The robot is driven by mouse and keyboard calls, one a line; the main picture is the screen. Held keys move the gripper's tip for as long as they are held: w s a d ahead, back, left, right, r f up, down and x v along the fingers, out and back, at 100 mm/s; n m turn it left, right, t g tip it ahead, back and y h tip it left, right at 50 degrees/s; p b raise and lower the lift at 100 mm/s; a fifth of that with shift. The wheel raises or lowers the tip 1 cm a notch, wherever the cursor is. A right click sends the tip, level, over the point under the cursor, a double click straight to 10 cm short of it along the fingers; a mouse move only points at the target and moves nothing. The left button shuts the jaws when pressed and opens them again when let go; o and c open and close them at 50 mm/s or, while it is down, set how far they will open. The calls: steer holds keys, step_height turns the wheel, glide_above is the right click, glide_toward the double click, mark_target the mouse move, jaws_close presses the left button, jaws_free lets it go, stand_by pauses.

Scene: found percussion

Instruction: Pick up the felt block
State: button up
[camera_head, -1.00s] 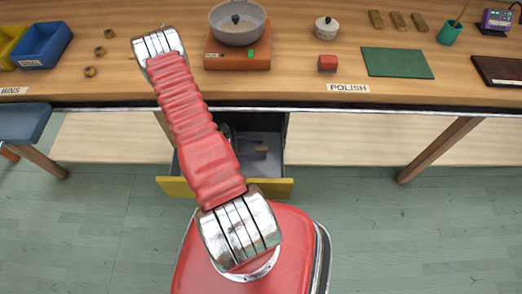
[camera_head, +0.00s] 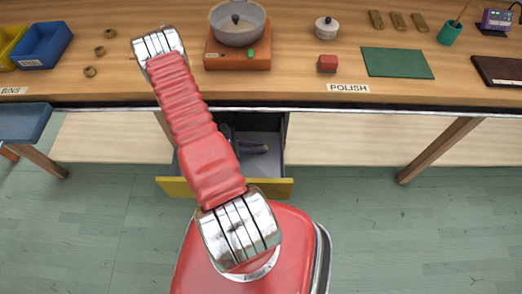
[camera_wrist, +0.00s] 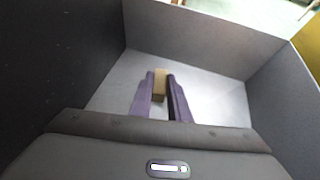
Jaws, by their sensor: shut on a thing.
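The felt block appears to be the small tan block (camera_wrist: 160,82) inside the open drawer, seen in the wrist view. My gripper (camera_wrist: 160,84) is shut on it, with one purple-grey finger on each side and the block's far end showing between and beyond the tips. In the head view my gripper (camera_head: 262,149) is low inside the drawer (camera_head: 275,187), and the block cannot be made out there. Whether the block touches the drawer floor is unclear.
The drawer's walls (camera_wrist: 200,40) stand close around my gripper. The bench top above holds a pan (camera_head: 237,27) on an orange hotplate (camera_head: 222,58), a small red block (camera_head: 327,63), a green mat (camera_head: 398,63) and a blue bin (camera_head: 44,47).

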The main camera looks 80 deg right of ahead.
jaws_close()
step_height(320, 180, up, 12)
steer(key=w+a, duration=0.3)
steer(key=w, duration=0.5)
steer(key=w+a, duration=0.4)
steer(key=w, duration=0.4)
steer(key=shift+w+a, duration=0.15)
steer(key=shift+w, duration=0.1)
stand_by(0.6)
